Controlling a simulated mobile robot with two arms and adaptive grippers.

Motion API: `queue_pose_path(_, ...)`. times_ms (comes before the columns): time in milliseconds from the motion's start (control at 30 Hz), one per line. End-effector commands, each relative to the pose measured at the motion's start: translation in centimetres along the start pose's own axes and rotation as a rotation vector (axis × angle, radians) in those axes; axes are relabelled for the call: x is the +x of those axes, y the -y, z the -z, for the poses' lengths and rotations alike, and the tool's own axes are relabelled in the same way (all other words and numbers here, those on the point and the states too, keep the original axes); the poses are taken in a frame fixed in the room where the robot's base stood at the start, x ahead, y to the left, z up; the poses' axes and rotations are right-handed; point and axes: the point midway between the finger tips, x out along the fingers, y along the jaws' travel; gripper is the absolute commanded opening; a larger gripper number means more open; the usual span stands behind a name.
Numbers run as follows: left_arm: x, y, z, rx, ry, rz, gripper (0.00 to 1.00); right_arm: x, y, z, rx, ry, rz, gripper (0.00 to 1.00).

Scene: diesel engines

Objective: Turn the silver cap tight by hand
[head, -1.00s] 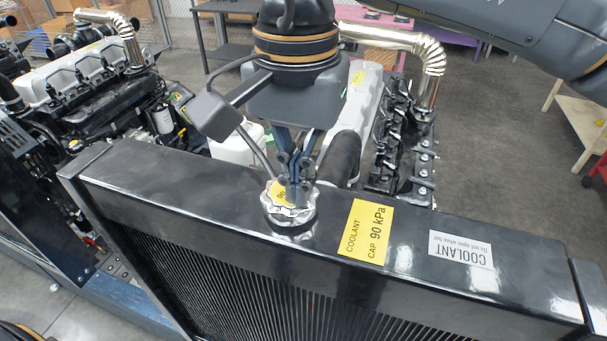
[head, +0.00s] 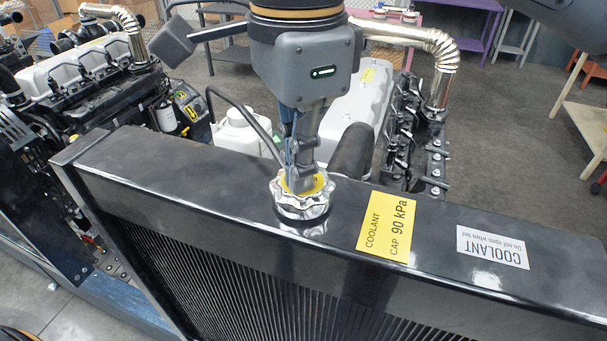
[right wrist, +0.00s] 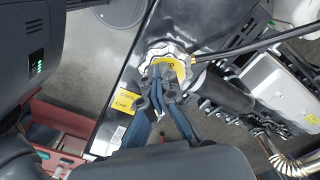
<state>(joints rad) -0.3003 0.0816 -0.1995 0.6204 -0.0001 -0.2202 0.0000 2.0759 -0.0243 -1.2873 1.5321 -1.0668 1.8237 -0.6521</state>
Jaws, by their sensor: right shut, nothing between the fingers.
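The silver cap (head: 301,204), with a scalloped rim and a yellow top, sits on the black radiator top (head: 190,180). It also shows in the right wrist view (right wrist: 152,54), partly behind the fingers. My right gripper (head: 301,180) points down with its fingertips at the cap's yellow top. The fingers are closed together with nothing between them. In the right wrist view the right gripper (right wrist: 162,80) overlaps the cap's near edge; whether it touches the cap I cannot tell. My left gripper is not in view.
A yellow coolant label (head: 387,227) and a white coolant label (head: 492,246) lie on the radiator top right of the cap. A white tank (head: 240,132), a black hose (head: 352,152) and the engine (head: 362,95) stand behind. Another engine (head: 90,85) is at left.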

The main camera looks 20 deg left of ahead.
Motion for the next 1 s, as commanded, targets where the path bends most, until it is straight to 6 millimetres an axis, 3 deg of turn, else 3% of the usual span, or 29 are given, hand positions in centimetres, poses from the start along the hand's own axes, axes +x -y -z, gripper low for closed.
queue_pose_path(33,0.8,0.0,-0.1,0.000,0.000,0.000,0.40,0.9,0.0,-0.2,0.081,-0.006,-0.010,0.00)
queue_pose_path(400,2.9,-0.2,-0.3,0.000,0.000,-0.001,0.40,0.9,0.5,-0.3,0.746,-0.014,-0.013,0.00)
queue_pose_path(433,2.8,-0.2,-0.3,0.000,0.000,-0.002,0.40,0.8,0.5,-0.3,0.770,-0.014,-0.014,0.00)
queue_pose_path(600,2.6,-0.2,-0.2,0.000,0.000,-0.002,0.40,0.7,0.5,-0.3,0.757,-0.014,-0.015,0.32)
queue_pose_path(1000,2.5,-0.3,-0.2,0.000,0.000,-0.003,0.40,0.4,0.6,-0.2,0.759,-0.010,-0.009,0.28)
